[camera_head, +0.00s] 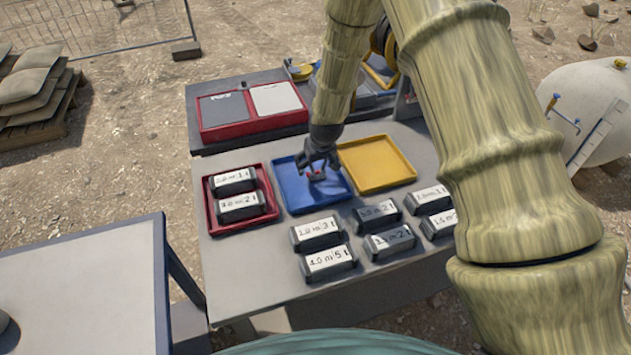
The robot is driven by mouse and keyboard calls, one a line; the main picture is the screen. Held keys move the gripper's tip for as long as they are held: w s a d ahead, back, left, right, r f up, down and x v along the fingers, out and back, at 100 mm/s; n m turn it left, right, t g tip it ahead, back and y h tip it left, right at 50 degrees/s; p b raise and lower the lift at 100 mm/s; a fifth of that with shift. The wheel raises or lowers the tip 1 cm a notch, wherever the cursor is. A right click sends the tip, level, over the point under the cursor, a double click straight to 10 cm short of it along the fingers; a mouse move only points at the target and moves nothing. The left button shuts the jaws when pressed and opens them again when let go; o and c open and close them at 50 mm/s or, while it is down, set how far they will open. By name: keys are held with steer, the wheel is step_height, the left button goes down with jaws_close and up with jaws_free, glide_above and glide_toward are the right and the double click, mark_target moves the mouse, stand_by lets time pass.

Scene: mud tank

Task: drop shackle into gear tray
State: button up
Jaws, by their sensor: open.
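My gripper (318,164) is open, pointing down over the blue tray (293,201) on the grey table. No label shows which one is the gear tray.
Two labelled dark blocks (239,206) sit in the red tray. Several more labelled blocks (326,260) stand on the table in front of the trays. A red two-panel case (252,110) lies behind. A pale table (90,290) is at the lower left.

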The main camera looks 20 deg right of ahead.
steer(key=shift+s+r, duration=0.1)
steer(key=v, duration=1.1)
steer(key=shift+r, duration=0.35)
steer(key=shift+s, duration=0.15)
